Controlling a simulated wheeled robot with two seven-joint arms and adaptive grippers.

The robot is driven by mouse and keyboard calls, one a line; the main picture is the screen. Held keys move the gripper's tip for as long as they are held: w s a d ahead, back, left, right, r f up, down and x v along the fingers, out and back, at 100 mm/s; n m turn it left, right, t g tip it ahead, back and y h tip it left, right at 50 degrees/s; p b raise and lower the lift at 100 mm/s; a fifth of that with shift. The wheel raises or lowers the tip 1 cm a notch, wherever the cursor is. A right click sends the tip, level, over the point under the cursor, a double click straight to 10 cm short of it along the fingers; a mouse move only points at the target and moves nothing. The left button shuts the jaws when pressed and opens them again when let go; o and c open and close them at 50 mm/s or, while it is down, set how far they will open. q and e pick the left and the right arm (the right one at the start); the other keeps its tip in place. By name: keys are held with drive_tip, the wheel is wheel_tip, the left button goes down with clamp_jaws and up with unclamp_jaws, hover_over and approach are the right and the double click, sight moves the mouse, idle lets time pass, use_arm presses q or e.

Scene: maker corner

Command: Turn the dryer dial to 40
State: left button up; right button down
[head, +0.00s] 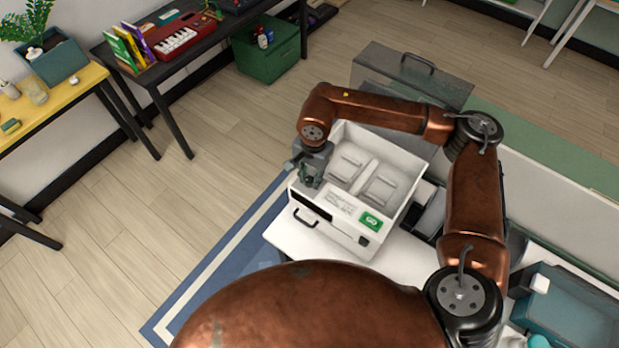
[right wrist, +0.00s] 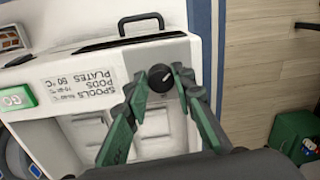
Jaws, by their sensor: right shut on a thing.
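The dryer is a white box (head: 297,205) with an open top and pale trays inside. In the right wrist view its white front panel (right wrist: 95,66) appears upside down. The black dial (right wrist: 160,77) has a light mark on its face, but I cannot read its setting. My right gripper (right wrist: 161,82) is shut on the dial, one green-and-grey finger on each side. In the head view my right gripper (head: 308,178) is at the dryer's left front corner, and the dial is hidden. My left gripper is out of view.
A printed label (right wrist: 84,87) lists spools, pods and plates with temperatures. A green GO button (right wrist: 16,98) and black handle (right wrist: 140,20) are on the dryer. A clear grey case (head: 440,82) stands behind it. A teal bin (head: 570,305) is at right. The left floor is free.

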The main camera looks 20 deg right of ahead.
sight(312, 181)
drive_tip(key=shift+w+d, duration=0.1)
drive_tip(key=c, duration=1.6)
unclamp_jaws()
drive_tip(key=shift+r, duration=0.25)
drive_tip(key=r, duration=1.1)
drive_tip(key=shift+s+d+r, duration=0.25)
drive_tip(key=shift+r, duration=0.05)
drive_tip(key=shift+f, duration=0.1)
